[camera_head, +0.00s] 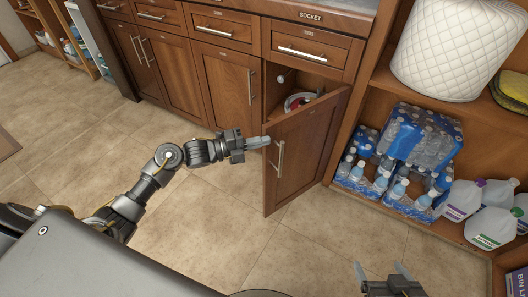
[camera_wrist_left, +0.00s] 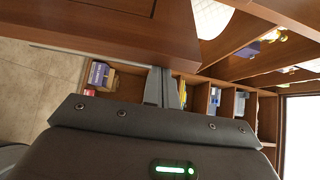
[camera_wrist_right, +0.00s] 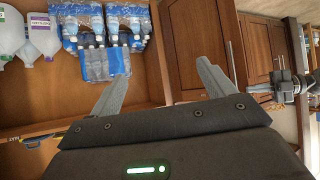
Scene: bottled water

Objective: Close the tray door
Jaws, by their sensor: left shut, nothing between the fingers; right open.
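A brown wooden cabinet door (camera_head: 310,150) stands ajar in the middle of the head view, with a vertical metal handle (camera_head: 280,158) on its face. A red and white item (camera_head: 298,101) shows inside the opening behind it. My left gripper (camera_head: 262,142) is shut and empty, its fingertips by the door's left edge near the handle; I cannot tell whether they touch. In the left wrist view its closed fingers (camera_wrist_left: 158,88) are close beside a wooden panel. My right gripper (camera_head: 382,274) is open and empty, low at the bottom of the head view, apart from the door. Its spread fingers also show in the right wrist view (camera_wrist_right: 160,90).
An open shelf right of the door holds wrapped bottled water packs (camera_head: 422,135), several jugs (camera_head: 492,228) and a white quilted roll (camera_head: 455,45). Closed drawers and cabinet doors (camera_head: 222,85) line the left. The tiled floor (camera_head: 215,240) is clear.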

